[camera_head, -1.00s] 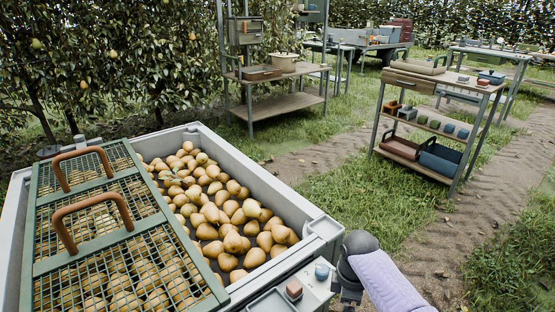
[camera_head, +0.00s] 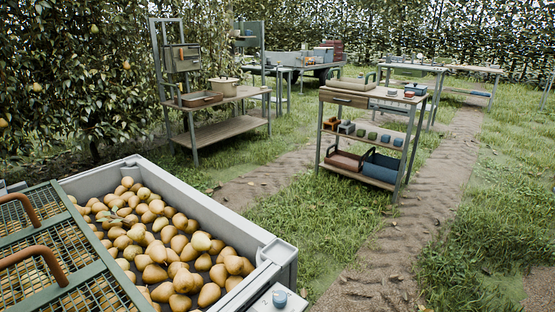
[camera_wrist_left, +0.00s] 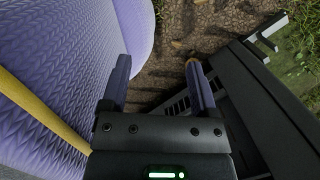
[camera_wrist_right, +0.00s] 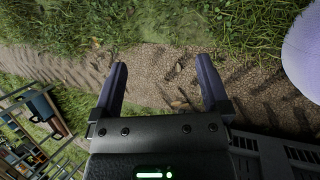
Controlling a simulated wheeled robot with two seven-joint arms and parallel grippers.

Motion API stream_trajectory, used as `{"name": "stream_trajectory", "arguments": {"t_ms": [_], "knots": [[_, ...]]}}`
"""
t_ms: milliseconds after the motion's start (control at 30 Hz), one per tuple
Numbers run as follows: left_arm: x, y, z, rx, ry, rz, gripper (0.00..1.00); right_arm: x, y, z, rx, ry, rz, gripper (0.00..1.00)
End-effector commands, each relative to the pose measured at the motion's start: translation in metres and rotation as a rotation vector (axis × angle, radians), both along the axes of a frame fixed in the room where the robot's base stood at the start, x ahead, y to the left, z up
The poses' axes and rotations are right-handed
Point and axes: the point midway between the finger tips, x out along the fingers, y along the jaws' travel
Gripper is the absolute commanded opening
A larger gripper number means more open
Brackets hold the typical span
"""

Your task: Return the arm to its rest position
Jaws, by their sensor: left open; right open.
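In the left wrist view, my left gripper (camera_wrist_left: 158,85) is open and empty. Its two fingers stand apart over brown soil, with my purple-covered body part close on the left. In the right wrist view, my right gripper (camera_wrist_right: 163,90) is open and empty above a dirt path with grass beyond. Neither gripper nor arm shows in the head view. A grey bin (camera_head: 255,250) full of pears (camera_head: 165,240) stands at the lower left of the head view. A green mesh lid (camera_head: 95,275) with brown handles covers its left part.
A shelf cart (camera_head: 345,98) with small coloured items and two trays stands on the right. A shelf rack (camera_head: 225,136) with a pot stands behind the bin. Tables stand at the back. A dirt path (camera_head: 415,215) and grass are clear on the right.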

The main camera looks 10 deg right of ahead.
Motion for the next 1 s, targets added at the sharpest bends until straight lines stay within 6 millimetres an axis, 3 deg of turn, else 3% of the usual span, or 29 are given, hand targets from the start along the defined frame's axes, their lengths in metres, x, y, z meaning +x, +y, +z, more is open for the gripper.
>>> {"name": "stream_trajectory", "arguments": {"t_ms": [33,133,233,367,467,600,767,800,833,900,1000], "knots": [[0.0,0.0,0.0,0.0,0.0,0.0,0.77,-0.039,-0.006,-0.018,-0.019,-0.003,-0.033,0.96],[0.002,0.0,0.0,0.0,-0.003,0.0,0.77,-0.111,-0.017,-0.042,-0.047,-0.045,-0.095,0.96],[0.004,0.0,-0.001,0.0,-0.007,-0.001,0.77,-0.18,-0.024,-0.052,-0.055,-0.08,-0.144,0.96],[0.009,0.0,-0.001,0.0,-0.014,0.0,0.77,-0.265,-0.029,-0.05,-0.041,-0.112,-0.204,0.96],[0.011,0.0,-0.002,0.0,-0.018,0.0,0.77,-0.277,0.03,-0.078,0.061,-0.118,-0.262,0.96],[0.011,0.0,-0.002,0.0,-0.018,0.0,0.77,-0.291,0.123,-0.109,0.207,-0.098,-0.342,0.96],[0.009,0.0,-0.001,0.001,-0.016,0.0,0.77,-0.299,0.236,-0.127,0.376,-0.077,-0.431,0.96],[0.015,-0.001,0.027,-0.002,-0.034,-0.001,0.77,-0.292,0.231,-0.098,0.377,-0.102,-0.42,0.96],[0.019,-0.001,0.04,-0.004,-0.046,-0.001,0.77,-0.288,0.23,-0.085,0.379,-0.114,-0.414,0.96],[0.022,-0.001,0.055,-0.006,-0.065,-0.006,0.77,-0.284,0.23,-0.07,0.386,-0.132,-0.406,0.96],[0.02,-0.002,0.061,-0.013,-0.076,-0.011,0.77,-0.282,0.23,-0.065,0.391,-0.141,-0.4,0.96]]}}
